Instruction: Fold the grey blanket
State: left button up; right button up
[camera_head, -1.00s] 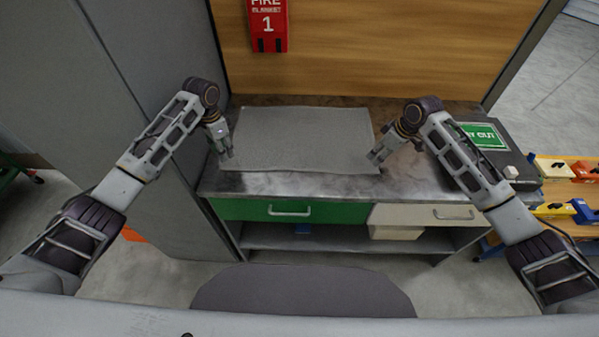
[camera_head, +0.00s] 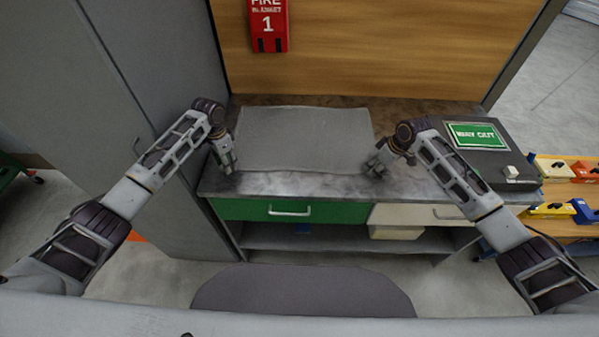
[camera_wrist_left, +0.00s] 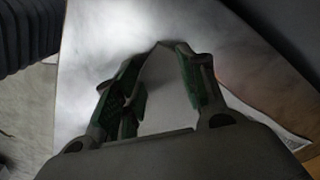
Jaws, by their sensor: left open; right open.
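The grey blanket (camera_head: 303,138) lies flat and spread out on the metal worktop, a rough rectangle with its near edge close to the worktop's front. My left gripper (camera_head: 229,168) is open, pointing down by the blanket's near left corner. My right gripper (camera_head: 371,169) is open by the near right corner. In the left wrist view, my left gripper (camera_wrist_left: 160,85) has its green-padded fingers spread over a pale surface. I cannot tell whether either gripper touches the cloth.
The worktop (camera_head: 290,185) has a green drawer (camera_head: 250,209) below. A black case with a green sign (camera_head: 475,135) stands right of my right gripper. A wooden panel with a red fire blanket box (camera_head: 268,25) rises behind. A grey cabinet (camera_head: 165,60) stands left.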

pick_arm(q)
jog(key=shift+f, duration=0.2)
pick_arm(e)
jog(key=shift+f, duration=0.1)
dwell(0.4)
jog(key=shift+s, duration=0.1)
pick_arm(q)
jog(key=shift+s, duration=0.1)
jog(key=c, duration=0.5)
pick_arm(e)
jog(key=c, duration=0.5)
pick_arm(q)
jog(key=shift+f, duration=0.1)
grip_shut()
pick_arm(e)
jog(key=shift+f, duration=0.15)
grip_shut()
pick_arm(q)
jog(key=shift+r, duration=0.25)
pick_arm(e)
jog(key=shift+d+r, duration=0.1)
jog(key=shift+r, duration=0.2)
